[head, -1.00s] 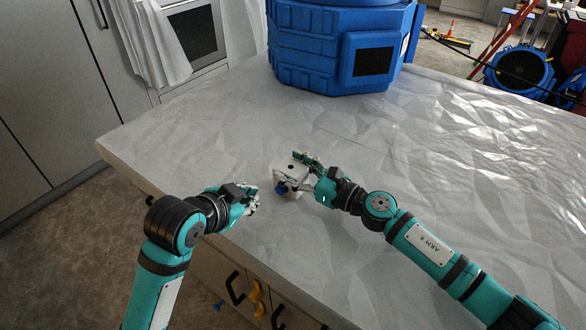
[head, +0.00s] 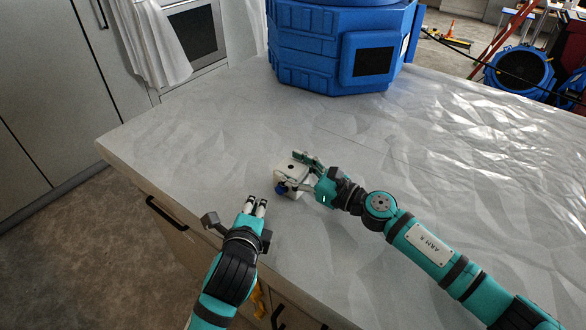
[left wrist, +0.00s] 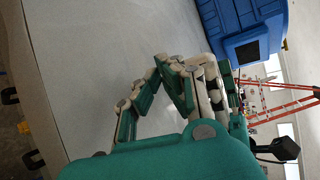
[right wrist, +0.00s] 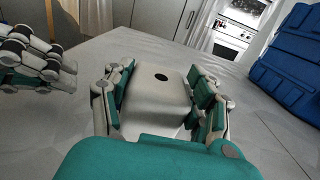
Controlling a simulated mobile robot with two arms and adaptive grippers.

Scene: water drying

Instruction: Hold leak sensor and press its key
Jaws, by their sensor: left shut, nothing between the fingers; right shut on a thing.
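The leak sensor (head: 289,177) is a small white box with a dark round spot on its upper face and a blue part at its lower left. My right gripper (head: 306,173) is shut on it, with fingers on two opposite sides, as the right wrist view (right wrist: 160,100) shows. My left gripper (head: 257,203) is shut and empty, below and left of the sensor, apart from it. Its fingers point away from me, towards the back of the counter. They also show at the left edge of the right wrist view (right wrist: 40,62). I cannot tell which part is the key.
The grippers are over a pale, crinkled counter (head: 200,135), near its front left edge. A large blue machine (head: 325,50) stands at the back of the counter. Drawers with dark handles (head: 165,214) are below the edge. The counter to the right is clear.

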